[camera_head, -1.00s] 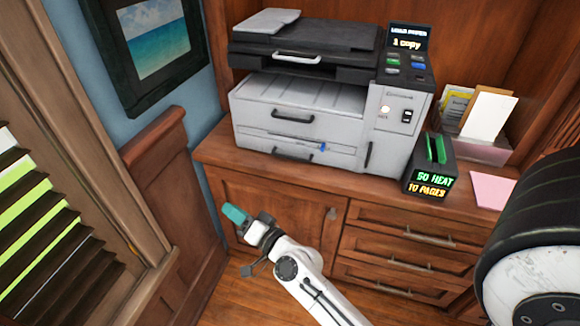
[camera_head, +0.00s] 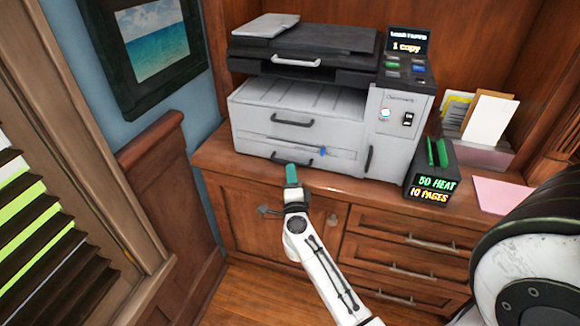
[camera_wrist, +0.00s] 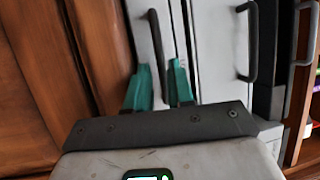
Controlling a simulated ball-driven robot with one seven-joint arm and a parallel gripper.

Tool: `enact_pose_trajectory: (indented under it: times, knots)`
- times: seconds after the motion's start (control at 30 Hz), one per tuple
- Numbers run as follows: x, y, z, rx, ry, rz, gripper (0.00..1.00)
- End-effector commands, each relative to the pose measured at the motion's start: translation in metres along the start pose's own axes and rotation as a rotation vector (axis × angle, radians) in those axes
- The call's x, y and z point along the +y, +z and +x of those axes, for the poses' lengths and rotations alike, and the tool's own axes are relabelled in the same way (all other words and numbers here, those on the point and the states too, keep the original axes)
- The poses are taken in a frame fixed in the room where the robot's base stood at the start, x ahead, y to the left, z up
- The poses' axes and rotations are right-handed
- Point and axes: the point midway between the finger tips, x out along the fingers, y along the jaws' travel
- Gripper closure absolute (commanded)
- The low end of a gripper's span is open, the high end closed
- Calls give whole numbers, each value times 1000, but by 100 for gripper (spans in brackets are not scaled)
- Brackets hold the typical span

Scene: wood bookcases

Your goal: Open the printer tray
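The grey-white printer (camera_head: 340,105) stands on the wooden cabinet top. Its upper tray has a dark handle (camera_head: 292,121); the lower tray (camera_head: 250,144) has another dark handle (camera_head: 285,160), with a small blue tab (camera_head: 322,151) above it to the right. My gripper (camera_head: 291,174), with teal fingers, is just in front of the lower handle. In the wrist view my gripper (camera_wrist: 159,88) is open, with the lower handle (camera_wrist: 157,45) lined up between its fingertips; contact cannot be told. Both trays look closed. The upper handle (camera_wrist: 248,40) lies further right there.
A paper holder (camera_head: 482,150) and a pink sheet (camera_head: 492,192) lie further right. Cabinet drawers (camera_head: 412,240) sit below. A wooden panel (camera_head: 172,190) bounds the left.

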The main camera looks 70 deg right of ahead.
Motion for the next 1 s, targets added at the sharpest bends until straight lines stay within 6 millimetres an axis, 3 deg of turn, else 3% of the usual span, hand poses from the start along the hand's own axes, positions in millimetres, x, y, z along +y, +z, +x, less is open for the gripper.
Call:
enact_pose_trajectory:
  times: [0.2,0.6,0.87,1.0]
  knots:
    - [0,0,28,0,-1,-1,78]
    - [0,0,35,-1,0,0,78]
    - [0,0,35,-2,0,0,100]
    - [0,0,35,-2,0,0,100]
